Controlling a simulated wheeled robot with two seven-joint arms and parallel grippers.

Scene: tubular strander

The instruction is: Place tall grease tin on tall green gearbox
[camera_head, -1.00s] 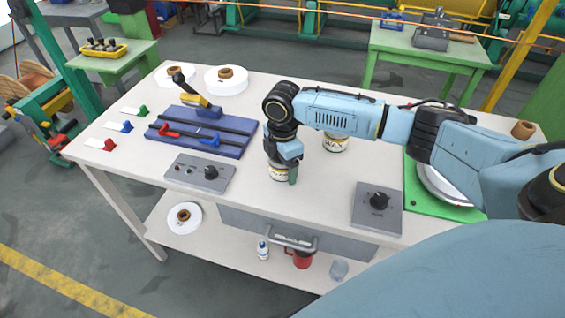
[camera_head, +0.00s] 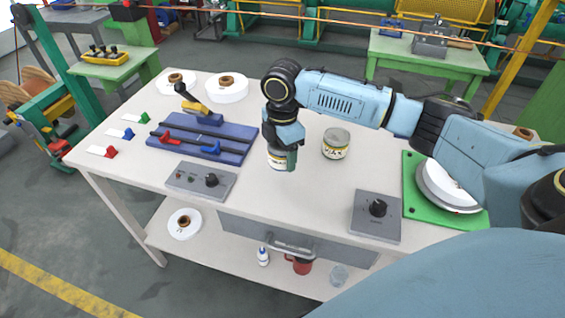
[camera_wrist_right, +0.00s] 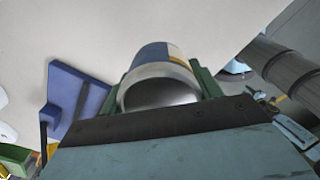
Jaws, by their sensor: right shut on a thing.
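My right gripper (camera_head: 283,153) is shut on a tin (camera_head: 277,159) with a pale label and holds it upright, seemingly just above the white table, left of the wax tin. In the right wrist view the tin (camera_wrist_right: 160,80) has a silvery rim and a blue, white and yellow side, between the green fingers. I take it to be the tall grease tin, but its label is not readable. I cannot make out a tall green gearbox for certain; a large green surface (camera_head: 540,112) is cut off at the right edge. My left gripper is not in view.
A wax tin (camera_head: 336,144) stands on the white table (camera_head: 290,205). A blue fixture (camera_head: 230,150), two grey control boxes (camera_head: 377,216) and a green board (camera_head: 412,188) with a round white item are there too. A green table (camera_head: 425,57) stands behind.

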